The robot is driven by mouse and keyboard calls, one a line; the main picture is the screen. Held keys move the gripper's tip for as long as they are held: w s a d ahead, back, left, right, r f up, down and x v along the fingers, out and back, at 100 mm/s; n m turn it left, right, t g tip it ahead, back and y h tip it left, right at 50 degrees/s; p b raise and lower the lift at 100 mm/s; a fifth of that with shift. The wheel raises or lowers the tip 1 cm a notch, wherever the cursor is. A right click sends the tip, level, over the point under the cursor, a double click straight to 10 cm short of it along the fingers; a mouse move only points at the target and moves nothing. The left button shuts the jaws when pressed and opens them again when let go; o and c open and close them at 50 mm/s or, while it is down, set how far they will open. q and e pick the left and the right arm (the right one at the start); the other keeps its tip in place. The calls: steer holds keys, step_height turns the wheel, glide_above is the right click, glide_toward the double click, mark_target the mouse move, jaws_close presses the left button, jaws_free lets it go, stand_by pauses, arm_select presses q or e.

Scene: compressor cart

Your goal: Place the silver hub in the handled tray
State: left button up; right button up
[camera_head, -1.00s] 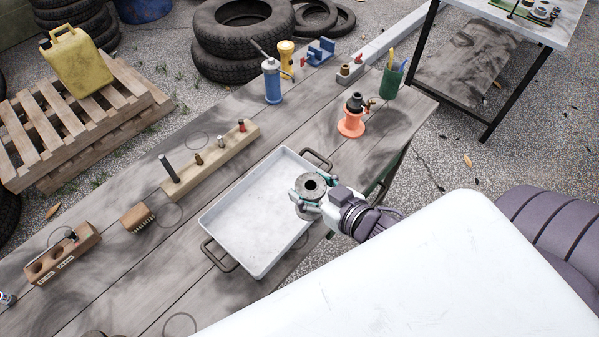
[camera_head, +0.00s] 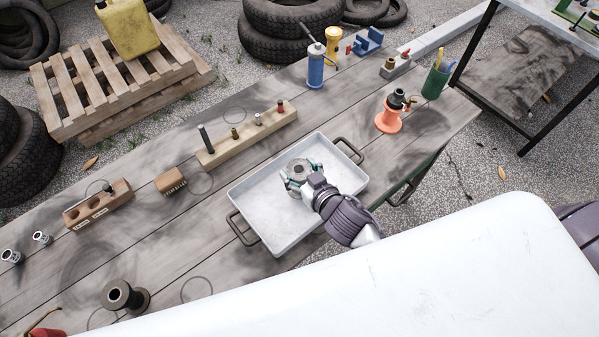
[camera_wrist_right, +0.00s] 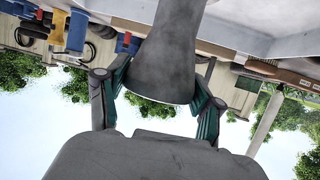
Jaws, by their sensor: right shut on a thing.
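The silver hub (camera_head: 297,170) is a round grey piece with a dark central hole. My right gripper (camera_head: 297,180) is shut on it and holds it over the handled tray. In the right wrist view the hub (camera_wrist_right: 168,55) sits between the two green-padded fingers of the gripper (camera_wrist_right: 155,95). The handled tray (camera_head: 262,222) is a shallow white tray with dark handles at two ends, lying on the wooden table. Whether the hub touches the tray floor cannot be told. My left gripper is not in view.
A wooden block with several pegs (camera_head: 226,149) lies behind the tray. An orange spool (camera_head: 388,121) with a dark fitting stands to the right, near a green cup (camera_head: 436,82). A dark spool (camera_head: 125,296) stands at the front left.

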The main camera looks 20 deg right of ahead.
steer(key=shift+f, duration=0.8)
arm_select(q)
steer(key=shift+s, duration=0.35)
arm_select(e)
steer(key=shift+f, duration=0.15)
steer(key=o, duration=1.5)
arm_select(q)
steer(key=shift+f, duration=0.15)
arm_select(e)
steer(key=shift+o, duration=0.2)
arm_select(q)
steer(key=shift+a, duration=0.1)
